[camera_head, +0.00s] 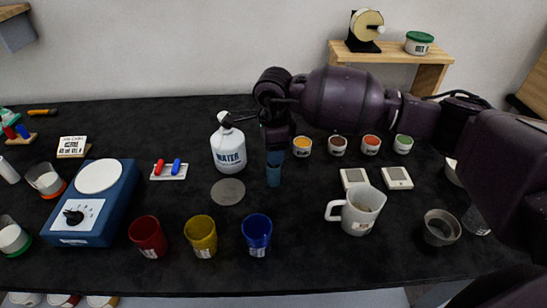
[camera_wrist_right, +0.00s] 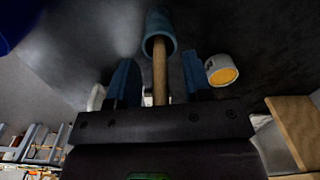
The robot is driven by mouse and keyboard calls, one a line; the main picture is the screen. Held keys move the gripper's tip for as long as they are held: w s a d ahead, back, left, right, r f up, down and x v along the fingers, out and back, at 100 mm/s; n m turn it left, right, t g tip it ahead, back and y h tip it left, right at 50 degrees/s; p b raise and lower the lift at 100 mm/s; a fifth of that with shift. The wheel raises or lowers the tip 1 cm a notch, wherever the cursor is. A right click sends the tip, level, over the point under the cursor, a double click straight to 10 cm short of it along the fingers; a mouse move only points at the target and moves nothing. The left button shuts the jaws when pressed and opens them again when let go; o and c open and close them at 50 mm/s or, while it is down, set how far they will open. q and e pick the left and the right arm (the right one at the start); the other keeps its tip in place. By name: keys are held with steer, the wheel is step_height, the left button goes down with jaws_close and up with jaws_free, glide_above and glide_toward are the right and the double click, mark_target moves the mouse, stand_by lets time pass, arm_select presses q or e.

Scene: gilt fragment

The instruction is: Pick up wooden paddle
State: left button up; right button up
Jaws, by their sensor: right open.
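The wooden paddle shows in the right wrist view as a thin light-brown stick (camera_wrist_right: 160,72). Its far end sits in a blue cylindrical holder (camera_wrist_right: 160,22). My right gripper (camera_wrist_right: 158,62) is open, with one blue finger on each side of the stick and a visible gap on both sides. In the head view my right gripper (camera_head: 276,152) points down just above the blue holder (camera_head: 273,176) on the black table. The paddle itself is hidden behind the gripper there. My left gripper is not in view.
A white water bottle (camera_head: 228,148) stands close left of the holder. Several small paint pots, one orange (camera_head: 302,146), stand to the right. Red (camera_head: 148,237), yellow (camera_head: 201,236) and blue (camera_head: 257,234) cups stand in front. A white mug (camera_head: 358,213) stands front right.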

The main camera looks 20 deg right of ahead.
jaws_close()
